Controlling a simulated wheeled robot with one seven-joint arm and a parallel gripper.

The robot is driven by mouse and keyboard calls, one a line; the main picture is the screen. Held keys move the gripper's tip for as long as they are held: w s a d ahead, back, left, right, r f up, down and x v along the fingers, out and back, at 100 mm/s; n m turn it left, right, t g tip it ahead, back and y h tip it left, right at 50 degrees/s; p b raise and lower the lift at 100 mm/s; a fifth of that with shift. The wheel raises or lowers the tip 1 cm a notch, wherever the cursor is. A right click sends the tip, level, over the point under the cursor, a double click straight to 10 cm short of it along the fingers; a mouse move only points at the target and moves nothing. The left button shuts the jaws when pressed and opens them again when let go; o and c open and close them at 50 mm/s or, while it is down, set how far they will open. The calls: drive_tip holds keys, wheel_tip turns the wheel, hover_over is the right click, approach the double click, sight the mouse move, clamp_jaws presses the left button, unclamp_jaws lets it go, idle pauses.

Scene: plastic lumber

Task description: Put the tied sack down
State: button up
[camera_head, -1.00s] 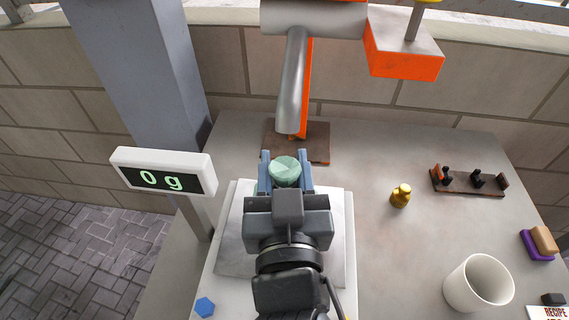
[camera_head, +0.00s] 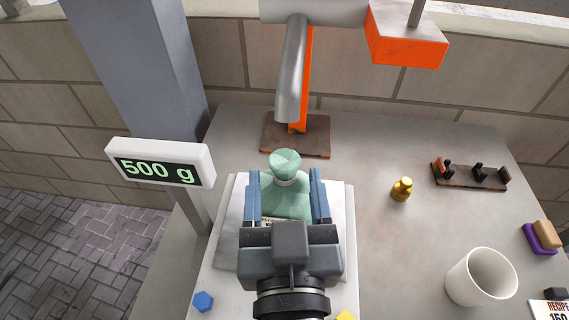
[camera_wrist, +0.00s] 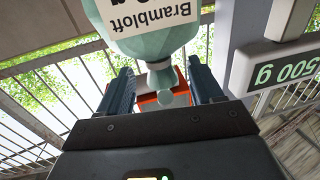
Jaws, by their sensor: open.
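The tied sack (camera_head: 288,200) is pale green with a round knotted top and a white label. It stands upright on the scale's plate (camera_head: 232,225). The scale display (camera_head: 160,172) reads 500 g. My gripper (camera_head: 285,175) is open, with one blue finger on each side of the sack and visible gaps between. In the wrist view, the sack (camera_wrist: 150,45) appears upside down with its knot between the open fingers, and its label reads "Brambloft". The sack's lower front is hidden by my gripper in the head view.
A brass weight (camera_head: 402,189), a dark rack (camera_head: 470,176) and a white cup (camera_head: 481,277) stand to the right. A blue hexagonal piece (camera_head: 203,301) lies at front left. An orange-and-grey machine (camera_head: 297,75) rises behind the scale. The table between scale and cup is clear.

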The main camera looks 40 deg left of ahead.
drive_tip(key=b+v, duration=0.1)
drive_tip(key=v, duration=0.6)
drive_tip(key=shift+d, duration=0.15)
drive_tip(key=shift+s, duration=0.1)
drive_tip(key=shift+m+h, duration=0.5)
drive_tip(key=shift+h, duration=0.4)
drive_tip(key=d+f, duration=0.1)
drive_tip(key=d, duration=0.1)
drive_tip(key=d+f, duration=0.2)
drive_tip(key=d, duration=0.1)
drive_tip(key=d+f, duration=0.2)
drive_tip(key=shift+w+d, duration=0.4)
drive_tip(key=s+d+f+m+h, duration=0.1)
drive_tip(key=s+d+f+h, duration=0.1)
drive_tip(key=d, duration=0.4)
drive_tip(key=s+d+f+m+h, duration=0.1)
drive_tip(key=d+f, duration=0.1)
drive_tip(key=d, duration=0.3)
drive_tip(key=s+d+m+h, duration=0.5)
drive_tip(key=s+d+h, duration=0.1)
drive_tip(key=s+d, duration=0.6)
drive_tip(key=shift+d+f+t+h, duration=0.4)
drive_tip(key=shift+d+f, duration=0.05)
drive_tip(key=shift+d, duration=0.15)
